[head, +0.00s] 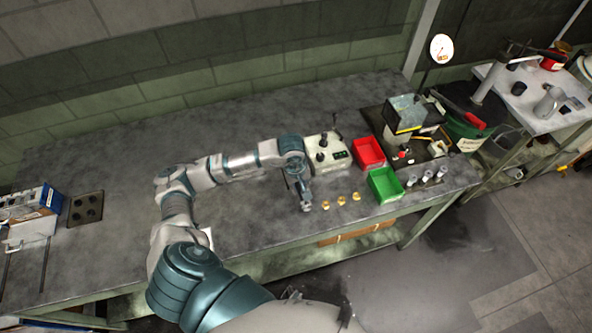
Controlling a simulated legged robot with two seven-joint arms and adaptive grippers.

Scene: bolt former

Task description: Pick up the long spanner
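My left gripper (305,203) points down over the workbench (130,170), just left of a row of small brass pieces (341,200). It is small and seen from above; I cannot tell whether its fingers are open or shut, and no held object can be made out. My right gripper is not in view. I cannot clearly pick out a long spanner. A long tool with a red handle (462,111) lies over a dark green bin at the right, but its kind is unclear.
Red (368,152) and green (385,186) trays, a machine (404,116) and upright metal cylinders (428,177) fill the bench's right end. A blue-white box (30,204) and dark plate (86,208) sit left. The back middle is clear.

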